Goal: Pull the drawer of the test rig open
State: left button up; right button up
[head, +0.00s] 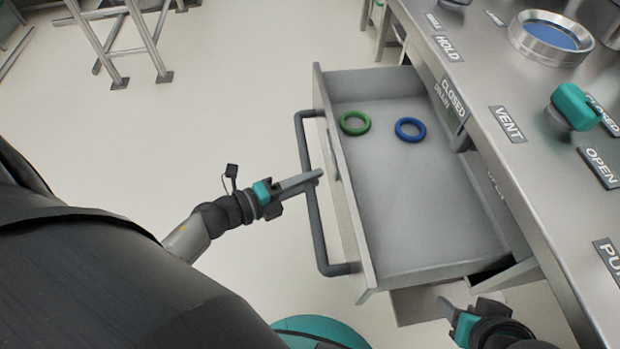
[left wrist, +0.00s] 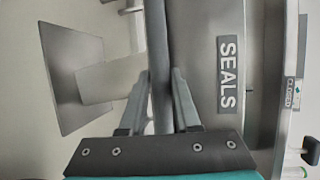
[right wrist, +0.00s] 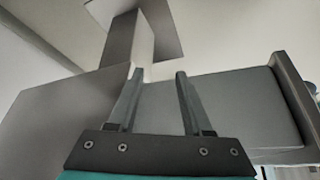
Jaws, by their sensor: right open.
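The grey drawer (head: 425,225) of the test rig (head: 530,110) stands pulled out, its inside showing. Its front carries a dark bar handle (head: 315,225), and a SEALS label (left wrist: 227,75) shows in the left wrist view. My left gripper (head: 318,176) is at the middle of the handle. In the left wrist view the handle bar (left wrist: 160,60) runs between its fingers, which are closed in on it. My right gripper (head: 445,305) is open and empty, below the drawer's near side; it also shows in the right wrist view (right wrist: 159,75).
A green ring (head: 355,123) and a blue ring (head: 410,130) lie in the drawer. A metal frame (head: 145,40) stands at the back left. The floor left of the drawer is clear.

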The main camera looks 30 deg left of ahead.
pick_arm(q)
jog(key=o, duration=0.4)
jog(key=shift+d, duration=0.1)
jog(key=shift+s+a+r, duration=0.1)
jog(key=shift+s+a, duration=0.1)
jog(key=shift+s, duration=0.1)
jog(key=p+v, duration=0.4)
jog(key=v, duration=1)
jog(key=shift+s+a, duration=0.15)
jog(key=shift+s, duration=0.1)
pick_arm(e)
notch_tip(320, 180, down, 8)
jog(key=s+g, duration=0.1)
jog(key=shift+d+r+g, duration=0.25)
jog(key=shift+g, duration=0.15)
